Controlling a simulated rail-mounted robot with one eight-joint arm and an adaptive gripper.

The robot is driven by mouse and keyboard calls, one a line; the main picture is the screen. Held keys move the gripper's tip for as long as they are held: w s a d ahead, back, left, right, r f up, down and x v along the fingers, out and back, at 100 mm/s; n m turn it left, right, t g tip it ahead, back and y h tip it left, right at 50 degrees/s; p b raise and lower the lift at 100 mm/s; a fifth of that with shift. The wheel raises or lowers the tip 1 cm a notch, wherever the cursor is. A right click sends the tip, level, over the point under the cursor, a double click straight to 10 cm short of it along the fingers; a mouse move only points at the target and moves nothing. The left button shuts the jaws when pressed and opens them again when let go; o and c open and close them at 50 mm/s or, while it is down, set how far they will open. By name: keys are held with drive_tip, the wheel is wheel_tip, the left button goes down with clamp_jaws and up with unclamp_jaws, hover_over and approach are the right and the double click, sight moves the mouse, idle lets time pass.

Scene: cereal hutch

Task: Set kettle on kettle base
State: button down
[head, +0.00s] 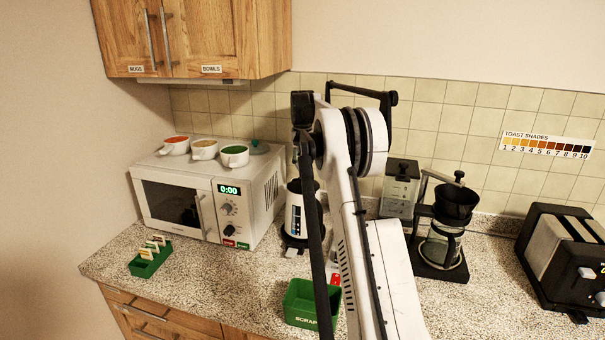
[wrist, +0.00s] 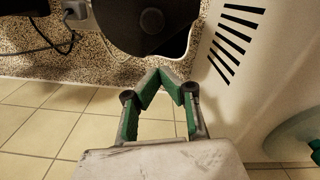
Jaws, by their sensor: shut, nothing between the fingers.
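In the head view a white and black vessel that looks like the kettle (head: 294,222) stands upright on the counter beside the microwave. A dark foot that may be the kettle base (head: 291,242) shows under it. My arm crosses in front of its right side, and I cannot tell whether it is fully seated. In the wrist view my gripper (wrist: 170,74) is shut and empty, its green-padded fingers angled together at the tips. I cannot make out the fingers in the head view, so their distance from the kettle is unclear.
The microwave (head: 205,195) carries several small bowls. A green scrap bin (head: 302,304) and a toast rack (head: 149,262) stand in front. A coffee maker (head: 444,245) and toaster (head: 562,255) stand to the right. A large dark round part (wrist: 150,22), unidentified, fills the wrist view's top.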

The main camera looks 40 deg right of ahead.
drive_tip(key=s+a, duration=0.2)
drive_tip(key=shift+s+a+f+p, duration=0.15)
drive_tip(key=shift+s+f+p, duration=0.05)
drive_tip(key=shift+s+p, duration=0.15)
drive_tip(key=shift+s+a, duration=0.15)
